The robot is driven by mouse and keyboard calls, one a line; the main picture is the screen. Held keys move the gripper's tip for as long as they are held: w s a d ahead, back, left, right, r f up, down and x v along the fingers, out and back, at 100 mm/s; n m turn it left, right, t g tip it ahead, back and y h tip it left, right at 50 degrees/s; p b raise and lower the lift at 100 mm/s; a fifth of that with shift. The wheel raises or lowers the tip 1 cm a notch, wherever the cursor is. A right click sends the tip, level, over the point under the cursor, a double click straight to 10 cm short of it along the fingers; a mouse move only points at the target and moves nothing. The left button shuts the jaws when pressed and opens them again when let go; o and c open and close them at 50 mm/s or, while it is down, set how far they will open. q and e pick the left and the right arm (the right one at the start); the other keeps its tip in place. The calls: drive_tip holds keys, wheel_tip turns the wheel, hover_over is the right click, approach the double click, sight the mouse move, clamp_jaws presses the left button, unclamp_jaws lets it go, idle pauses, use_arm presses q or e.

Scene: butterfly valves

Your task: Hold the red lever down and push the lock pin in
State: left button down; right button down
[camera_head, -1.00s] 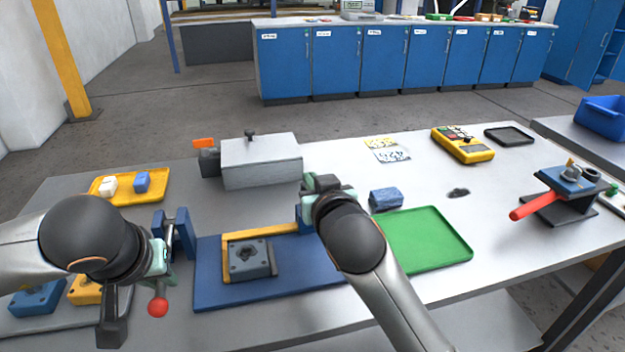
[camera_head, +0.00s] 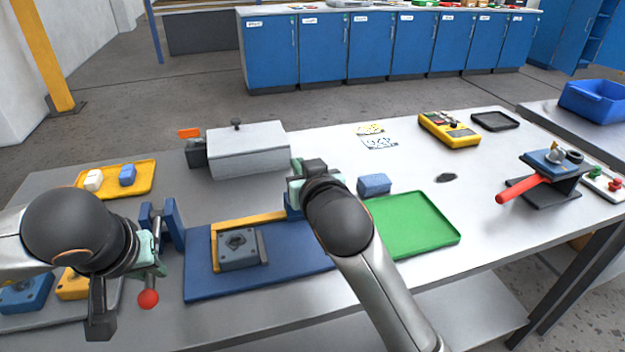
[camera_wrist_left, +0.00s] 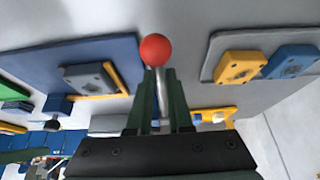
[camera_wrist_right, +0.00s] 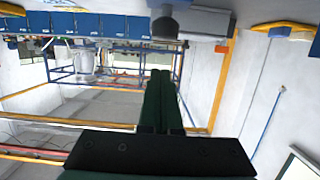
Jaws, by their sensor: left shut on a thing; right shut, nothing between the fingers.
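The red lever's ball knob (camera_head: 148,298) hangs at the near left of the blue base plate (camera_head: 200,285). In the left wrist view the ball (camera_wrist_left: 156,49) tops a metal rod. My left gripper (camera_head: 150,252) is shut around this rod, just behind the ball; it also shows in the left wrist view (camera_wrist_left: 158,100). My right gripper (camera_head: 297,178) is closed and empty above the plate's far right corner, beside a blue block (camera_head: 292,208). The right wrist view shows its fingers (camera_wrist_right: 160,80) together. I cannot make out the lock pin; my right arm hides part of that corner.
A grey box (camera_head: 250,160) with a black knob stands behind the plate. A green tray (camera_head: 415,230) and a small blue block (camera_head: 374,185) lie right of my right arm. A red-handled valve (camera_head: 520,190) stands far right. A yellow tray (camera_head: 145,190) is at left.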

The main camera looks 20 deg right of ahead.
use_arm(q)
drive_tip(key=shift+s+f, duration=0.1)
drive_tip(key=shift+f, duration=0.05)
use_arm(e)
drive_tip(key=v, duration=1)
drive_tip(key=shift+r, duration=0.3)
use_arm(q)
drive_tip(key=c, duration=0.7)
unclamp_jaws()
drive_tip(key=shift+r, duration=0.25)
drive_tip(key=shift+r+p, duration=1.75)
drive_tip(key=shift+r, duration=1.7)
use_arm(e)
wheel_tip(320, 180, up, 3)
drive_tip(key=shift+r, duration=0.2)
use_arm(q)
drive_tip(key=shift+f, duration=0.1)
